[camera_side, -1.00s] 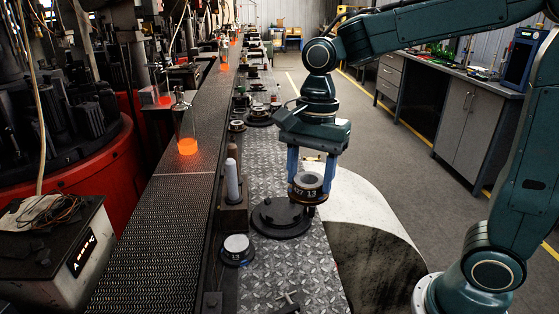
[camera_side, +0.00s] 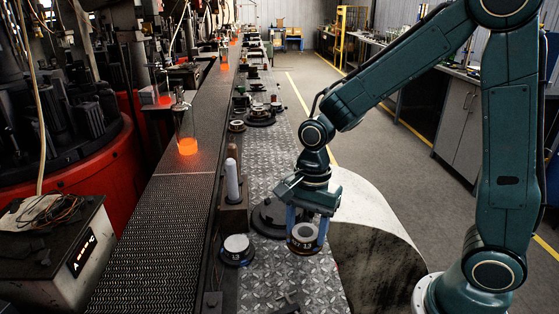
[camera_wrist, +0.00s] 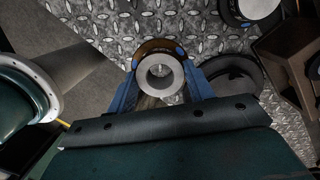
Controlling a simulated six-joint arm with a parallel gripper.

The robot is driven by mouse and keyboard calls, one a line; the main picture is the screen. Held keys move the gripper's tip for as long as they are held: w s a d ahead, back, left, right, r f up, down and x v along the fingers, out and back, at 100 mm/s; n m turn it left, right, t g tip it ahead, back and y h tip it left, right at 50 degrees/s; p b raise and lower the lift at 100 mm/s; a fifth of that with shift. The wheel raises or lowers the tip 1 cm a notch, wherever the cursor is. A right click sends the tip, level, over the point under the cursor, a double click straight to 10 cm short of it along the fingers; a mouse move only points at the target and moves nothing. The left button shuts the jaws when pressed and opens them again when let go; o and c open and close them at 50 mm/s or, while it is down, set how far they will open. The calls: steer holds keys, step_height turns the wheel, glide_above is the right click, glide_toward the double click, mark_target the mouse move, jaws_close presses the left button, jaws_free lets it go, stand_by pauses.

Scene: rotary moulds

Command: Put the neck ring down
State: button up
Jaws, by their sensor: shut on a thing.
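The neck ring (camera_side: 304,233) is a short round metal ring with a dark, lettered band and a hole through its middle. My gripper (camera_side: 306,238) is shut on it, with blue fingers on both sides. The ring is tilted and held over the right edge of the diamond-plate deck, in front of a dark round base plate (camera_side: 270,217). In the wrist view the ring (camera_wrist: 160,73) sits between the blue fingertips, with deck plate behind it. I cannot tell how high it is above the deck.
Another ring on a dark round base (camera_side: 237,250) stands to the left. A block with upright pins (camera_side: 233,215) stands beside the conveyor (camera_side: 150,240), where glowing glassware (camera_side: 187,145) stands. Bare diamond plate (camera_side: 290,283) lies in front. A pale curved drum (camera_side: 365,215) is at right.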

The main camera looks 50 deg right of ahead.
mark_target(305, 242)
steer(key=shift+f, duration=2.1)
steer(key=shift+f, duration=0.1)
steer(key=o, duration=1.2)
steer(key=shift+c, duration=0.2)
steer(key=r, duration=0.4)
steer(key=d+r, duration=0.1)
steer(key=r, duration=0.7)
steer(key=shift+w+d, duration=0.1)
steer(key=shift+d, duration=0.15)
steer(key=shift+r, duration=0.1)
